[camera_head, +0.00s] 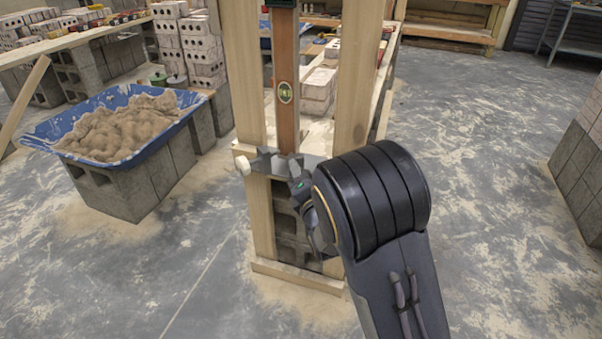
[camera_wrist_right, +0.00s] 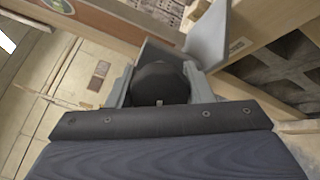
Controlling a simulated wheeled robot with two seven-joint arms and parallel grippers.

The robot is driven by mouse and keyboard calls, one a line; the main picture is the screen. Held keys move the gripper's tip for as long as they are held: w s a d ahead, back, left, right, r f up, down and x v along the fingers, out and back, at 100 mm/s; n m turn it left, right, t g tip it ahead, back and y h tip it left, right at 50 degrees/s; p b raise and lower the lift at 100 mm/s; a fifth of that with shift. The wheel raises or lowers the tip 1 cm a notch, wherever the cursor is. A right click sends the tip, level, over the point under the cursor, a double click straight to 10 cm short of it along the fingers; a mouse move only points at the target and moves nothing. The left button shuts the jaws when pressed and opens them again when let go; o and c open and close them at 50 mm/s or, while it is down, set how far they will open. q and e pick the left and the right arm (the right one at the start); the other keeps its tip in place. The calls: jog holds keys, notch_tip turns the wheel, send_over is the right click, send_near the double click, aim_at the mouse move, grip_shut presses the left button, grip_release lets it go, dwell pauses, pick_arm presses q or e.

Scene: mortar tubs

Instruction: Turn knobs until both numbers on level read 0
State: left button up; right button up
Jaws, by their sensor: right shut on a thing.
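A reddish-brown level (camera_head: 286,122) stands upright between two pale wooden posts. It bears an oval green label, and its upper end is cut off by the picture's top edge. No numbers can be read on it. A whitish knob (camera_head: 243,165) sticks out at the left of the crosspiece near the level's foot. My right gripper (camera_head: 290,167) is at the foot of the level, in front of the crosspiece. In the right wrist view its grey fingers are shut on a dark round knob (camera_wrist_right: 160,82). My left gripper is not in view.
A blue tub (camera_head: 57,138) of sandy mortar stands on grey blocks at the left. Stacked bricks (camera_head: 190,48) and a wooden bench are behind. Grey blocks stand at the far right. The dusty floor (camera_head: 490,190) right of my arm is clear.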

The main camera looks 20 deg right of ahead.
jog(key=shift+n+p, duration=0.35)
jog(key=shift+n, duration=2.05)
jog(key=o, duration=1)
jog(key=s+p, duration=0.1)
jog(key=s, duration=0.6)
jog(key=shift+s, duration=0.4)
